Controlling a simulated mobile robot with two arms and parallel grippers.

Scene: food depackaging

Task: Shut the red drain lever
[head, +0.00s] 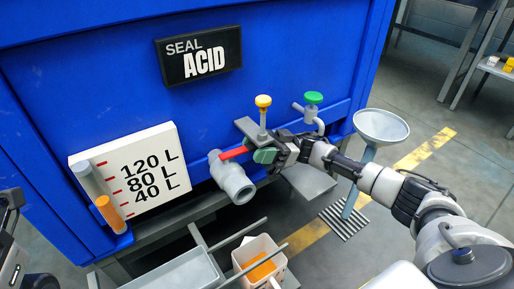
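The red drain lever (234,153) sits on top of the grey drain pipe (233,178), low on the front of the blue tank. The lever points sideways to the right, across the pipe's outlet direction. My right gripper (268,154) is at the lever's right end, with a green fingertip pad beside it. The lever's tip is close to or touching the pad; I cannot tell which. The gripper's opening is hidden by its own body. My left gripper does not show; only parts of my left arm appear at the left edge.
A grey funnel (381,126) stands to the right. A level gauge (130,176) is at left. Below the pipe are a grey tray (178,274) and a white container (260,247) with orange contents.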

